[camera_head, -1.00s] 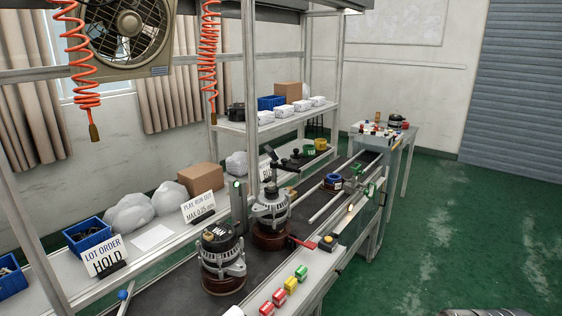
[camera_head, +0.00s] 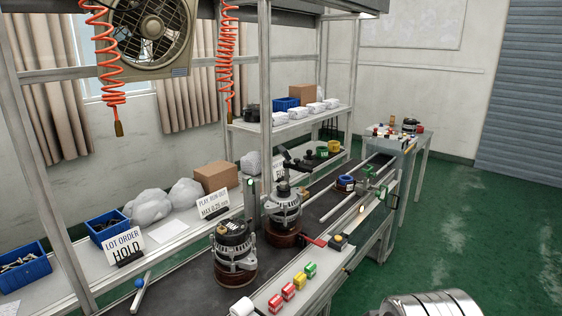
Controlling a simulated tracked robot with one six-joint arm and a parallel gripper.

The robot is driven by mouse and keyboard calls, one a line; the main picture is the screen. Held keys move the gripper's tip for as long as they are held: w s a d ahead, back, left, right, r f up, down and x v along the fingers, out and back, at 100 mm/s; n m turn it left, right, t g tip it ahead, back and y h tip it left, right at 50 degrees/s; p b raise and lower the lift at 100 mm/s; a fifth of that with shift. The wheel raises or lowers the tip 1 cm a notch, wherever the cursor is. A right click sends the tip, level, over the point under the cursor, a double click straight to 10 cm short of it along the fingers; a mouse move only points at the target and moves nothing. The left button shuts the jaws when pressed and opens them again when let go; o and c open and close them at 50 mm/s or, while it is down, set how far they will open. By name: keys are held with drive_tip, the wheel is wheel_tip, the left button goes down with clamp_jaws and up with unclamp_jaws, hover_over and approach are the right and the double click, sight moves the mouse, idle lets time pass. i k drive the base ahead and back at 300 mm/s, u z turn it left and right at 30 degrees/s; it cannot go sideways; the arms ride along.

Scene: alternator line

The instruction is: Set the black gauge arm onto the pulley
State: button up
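The black gauge arm (camera_head: 295,161) appears raised and tilted above the farther alternator (camera_head: 284,213), on the line in the middle of the view. That alternator sits upright on a brown round base, and its pulley (camera_head: 282,188) seems to be at its top. The gauge arm looks apart from the pulley, but the small size makes the gap hard to judge. A dark post (camera_head: 250,197) with a green light stands just left of it. My gripper is not in view; only a silver rounded part, probably of my arm, shows at the bottom right.
A second alternator (camera_head: 234,250) stands nearer on the dark belt. A red-handled lever (camera_head: 313,241) and several coloured blocks (camera_head: 289,291) line the front edge. Signs, bags and blue bins (camera_head: 24,268) fill the back ledge. Green floor (camera_head: 460,230) is open at right.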

sight(285, 153)
drive_tip(key=i, duration=1)
drive_tip(key=u, duration=2.55)
drive_tip(key=k, duration=0.5)
